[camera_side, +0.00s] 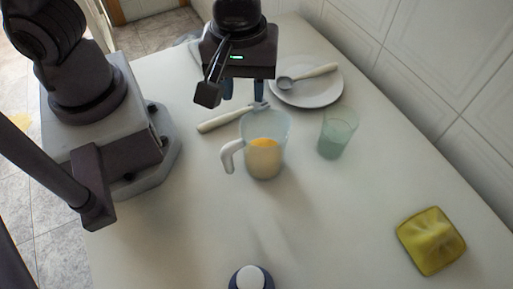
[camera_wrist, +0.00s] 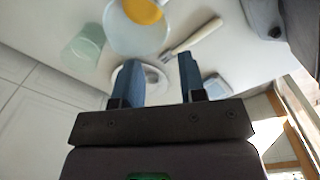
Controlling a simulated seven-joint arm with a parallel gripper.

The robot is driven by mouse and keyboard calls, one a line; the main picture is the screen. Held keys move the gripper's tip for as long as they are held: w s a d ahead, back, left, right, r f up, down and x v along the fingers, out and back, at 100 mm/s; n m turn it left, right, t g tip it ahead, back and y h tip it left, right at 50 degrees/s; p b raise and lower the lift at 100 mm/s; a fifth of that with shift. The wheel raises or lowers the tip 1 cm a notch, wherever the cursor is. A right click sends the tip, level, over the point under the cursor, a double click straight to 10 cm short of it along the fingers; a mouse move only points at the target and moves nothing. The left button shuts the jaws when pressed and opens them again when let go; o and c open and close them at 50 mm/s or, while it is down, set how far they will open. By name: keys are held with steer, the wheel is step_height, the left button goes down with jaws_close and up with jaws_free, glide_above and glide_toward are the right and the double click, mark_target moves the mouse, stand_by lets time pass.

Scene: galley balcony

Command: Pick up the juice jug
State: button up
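The juice jug (camera_side: 264,160) is a clear jug with a white handle on its left and orange juice inside. It stands upright on the white table in the middle of the side view. In the wrist view the jug (camera_wrist: 137,36) is at the top, cut off by the edge, with the orange juice showing. My gripper (camera_side: 243,94) points down behind the jug in the side view, towards the plate side. Its two blue fingers are apart with nothing between them, as the wrist view (camera_wrist: 160,76) also shows. The fingers appear clear of the jug.
A fork (camera_side: 225,122) with a pale handle lies just behind the jug. A plate (camera_side: 325,93) with a spoon (camera_side: 308,76) is behind right. A green glass (camera_side: 337,138) stands right of the jug. A yellow cloth-like item (camera_side: 430,240) and a white-topped object (camera_side: 250,279) are nearer the front.

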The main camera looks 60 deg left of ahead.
mark_target(242, 129)
steer(key=f, duration=1)
steer(key=shift+s+d, duration=0.1)
steer(key=shift+s, duration=0.3)
steer(key=shift+w+f, duration=0.1)
steer(key=shift+f, duration=0.55)
jaws_close()
